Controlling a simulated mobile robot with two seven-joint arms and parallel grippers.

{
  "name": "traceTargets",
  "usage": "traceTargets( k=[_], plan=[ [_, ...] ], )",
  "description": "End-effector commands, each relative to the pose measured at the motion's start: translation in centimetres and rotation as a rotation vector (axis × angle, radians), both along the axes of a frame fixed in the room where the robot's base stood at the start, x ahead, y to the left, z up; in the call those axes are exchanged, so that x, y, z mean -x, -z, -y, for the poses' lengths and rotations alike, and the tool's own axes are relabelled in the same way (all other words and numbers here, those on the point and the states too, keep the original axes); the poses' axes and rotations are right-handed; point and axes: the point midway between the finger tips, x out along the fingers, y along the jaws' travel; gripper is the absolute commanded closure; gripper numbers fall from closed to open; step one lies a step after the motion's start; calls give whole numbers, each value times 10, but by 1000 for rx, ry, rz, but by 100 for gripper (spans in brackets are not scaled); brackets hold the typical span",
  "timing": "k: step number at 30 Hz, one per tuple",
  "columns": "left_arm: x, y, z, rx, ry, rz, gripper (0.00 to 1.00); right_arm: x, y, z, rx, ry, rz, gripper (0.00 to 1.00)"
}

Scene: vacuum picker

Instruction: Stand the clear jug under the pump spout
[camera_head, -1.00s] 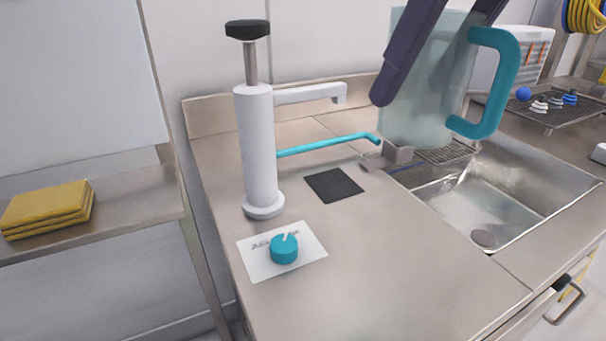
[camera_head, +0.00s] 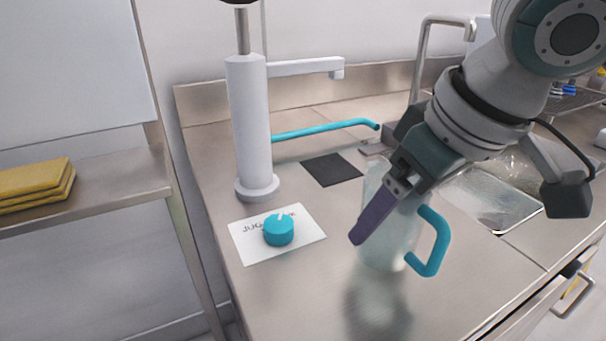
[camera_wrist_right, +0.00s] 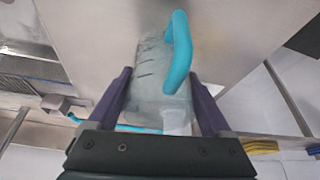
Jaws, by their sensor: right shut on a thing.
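The clear jug (camera_head: 385,247) with a teal handle (camera_head: 435,245) is upright over the counter, in front and to the right of the black square pad (camera_head: 331,169). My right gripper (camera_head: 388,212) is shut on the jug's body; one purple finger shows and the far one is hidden. In the right wrist view the jug (camera_wrist_right: 158,95) sits between both purple fingers. I cannot tell whether its base touches the counter. The white pump (camera_head: 250,125) stands to the left, its spout (camera_head: 335,67) reaching right above the pad. My left gripper is not in view.
A white card with a teal knob (camera_head: 278,230) lies in front of the pump. A teal bar (camera_head: 325,130) runs behind the pad. The sink (camera_head: 490,205) is at right, partly behind my arm. Yellow cloths (camera_head: 35,185) lie on a left shelf. The pad is bare.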

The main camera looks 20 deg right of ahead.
Motion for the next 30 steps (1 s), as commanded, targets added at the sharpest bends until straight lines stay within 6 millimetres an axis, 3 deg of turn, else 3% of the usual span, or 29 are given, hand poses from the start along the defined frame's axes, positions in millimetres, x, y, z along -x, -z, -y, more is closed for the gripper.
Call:
traceTargets(
  k=[3, 14, 15, 18, 26, 30],
  plan=[
    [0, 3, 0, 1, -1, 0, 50, 0, 11, 0, 0, -1, -1, 73],
    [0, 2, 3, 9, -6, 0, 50, 0, 13, 0, 0, 0, 0, 73],
    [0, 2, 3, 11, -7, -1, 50, 0, 13, 0, 0, -1, 0, 12],
    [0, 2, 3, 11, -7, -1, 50, 0, 13, 0, 0, -1, 0, 1],
    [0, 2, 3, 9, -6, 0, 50, 0, 11, 0, 0, 0, 1, 0],
    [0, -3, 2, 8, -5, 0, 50, 4, -3, 1, 0, 0, 1, 0]
  ],
)
